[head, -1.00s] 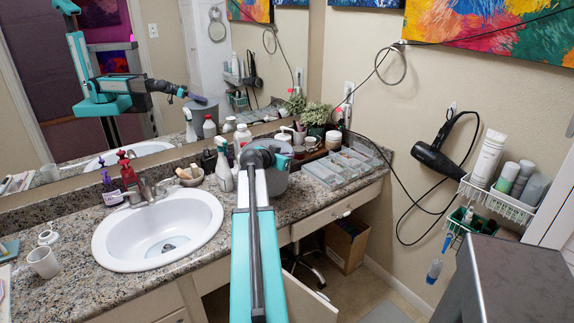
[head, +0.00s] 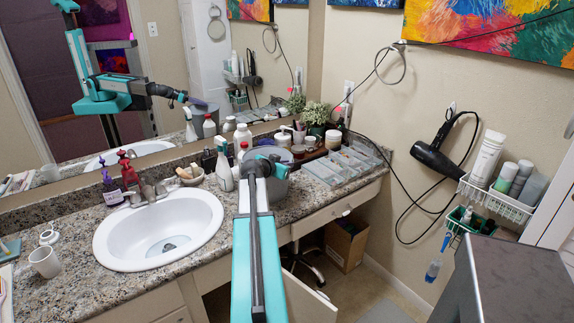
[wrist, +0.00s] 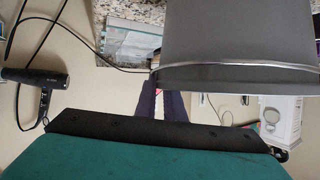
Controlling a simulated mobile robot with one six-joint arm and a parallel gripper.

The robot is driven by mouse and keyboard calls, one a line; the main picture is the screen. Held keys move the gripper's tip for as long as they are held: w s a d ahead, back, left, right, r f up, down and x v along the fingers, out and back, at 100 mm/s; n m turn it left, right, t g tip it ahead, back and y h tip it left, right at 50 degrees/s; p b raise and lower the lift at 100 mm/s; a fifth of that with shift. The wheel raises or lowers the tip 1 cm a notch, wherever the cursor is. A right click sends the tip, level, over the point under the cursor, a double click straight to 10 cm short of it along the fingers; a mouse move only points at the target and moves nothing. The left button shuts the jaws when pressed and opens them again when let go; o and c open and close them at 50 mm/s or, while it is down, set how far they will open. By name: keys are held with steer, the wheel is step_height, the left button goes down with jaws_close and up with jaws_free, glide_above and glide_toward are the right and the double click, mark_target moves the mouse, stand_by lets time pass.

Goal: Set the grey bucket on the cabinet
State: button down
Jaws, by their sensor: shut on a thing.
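The grey bucket (head: 280,191) is over the back part of the counter in the head view, partly hidden behind my arm. It fills the upper right of the wrist view (wrist: 235,40), with a thin metal wire across it. My gripper (head: 268,165) is shut on the bucket at its near side; the fingers (wrist: 163,101) meet its edge in the wrist view. I cannot tell whether the bucket touches the counter. A cabinet with a dark grey top (head: 515,285) stands at the lower right of the head view, its top bare where it shows.
The granite counter (head: 75,225) holds a white sink (head: 160,230), a spray bottle (head: 223,170) and a clear divided organizer (head: 343,167). A hair dryer (head: 437,155) and its looping cord hang on the wall, beside a wire basket (head: 497,200). Floor shows between counter and cabinet.

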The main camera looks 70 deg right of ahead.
steer(key=shift+f, duration=0.1)
steer(key=c, duration=1.8)
jaws_free()
steer(key=shift+c, duration=0.2)
steer(key=b+v, duration=0.2)
steer(key=v, duration=1)
steer(key=shift+r, duration=0.2)
steer(key=shift+o, duration=0.4)
